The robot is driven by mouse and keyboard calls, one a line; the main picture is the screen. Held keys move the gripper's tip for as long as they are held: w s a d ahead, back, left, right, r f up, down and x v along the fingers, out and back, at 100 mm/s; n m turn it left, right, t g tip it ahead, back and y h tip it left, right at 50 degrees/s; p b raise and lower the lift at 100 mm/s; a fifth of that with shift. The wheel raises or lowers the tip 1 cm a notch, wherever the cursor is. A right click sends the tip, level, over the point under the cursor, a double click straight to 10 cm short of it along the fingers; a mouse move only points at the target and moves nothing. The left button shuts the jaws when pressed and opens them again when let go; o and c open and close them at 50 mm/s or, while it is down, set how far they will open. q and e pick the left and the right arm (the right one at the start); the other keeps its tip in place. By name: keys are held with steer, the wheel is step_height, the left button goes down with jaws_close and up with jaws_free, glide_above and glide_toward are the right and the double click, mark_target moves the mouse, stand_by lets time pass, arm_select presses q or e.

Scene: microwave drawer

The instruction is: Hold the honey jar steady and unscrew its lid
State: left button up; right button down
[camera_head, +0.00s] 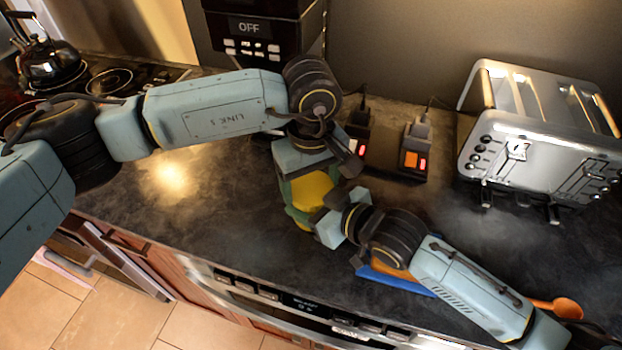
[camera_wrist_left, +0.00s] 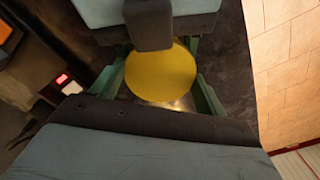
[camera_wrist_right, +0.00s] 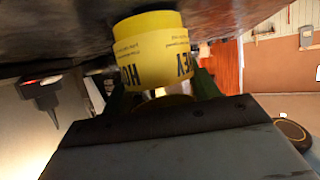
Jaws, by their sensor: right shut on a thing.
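The yellow honey jar (camera_head: 313,190) stands on the dark countertop, partly covered by both grippers in the head view. The round yellow lid (camera_wrist_left: 160,74) shows from above in the left wrist view. My left gripper (camera_wrist_left: 157,88) is over the lid with its green fingers apart on either side. Gaps show beside the lid, so it appears open.
A chrome toaster (camera_head: 540,135) stands at the right. A black appliance reading OFF (camera_head: 262,30) and small plugged-in devices (camera_head: 411,150) are behind the jar. A blue item (camera_head: 398,281) and an orange spoon (camera_head: 562,307) lie by my right arm. Counter to the left is clear.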

arm_select(q)
steer(key=shift+c, duration=0.8)
steer(key=n, duration=0.3)
steer(key=shift+n, duration=0.4)
steer(key=n, duration=0.6)
steer(key=o, duration=1.1)
steer(key=shift+r, duration=0.1)
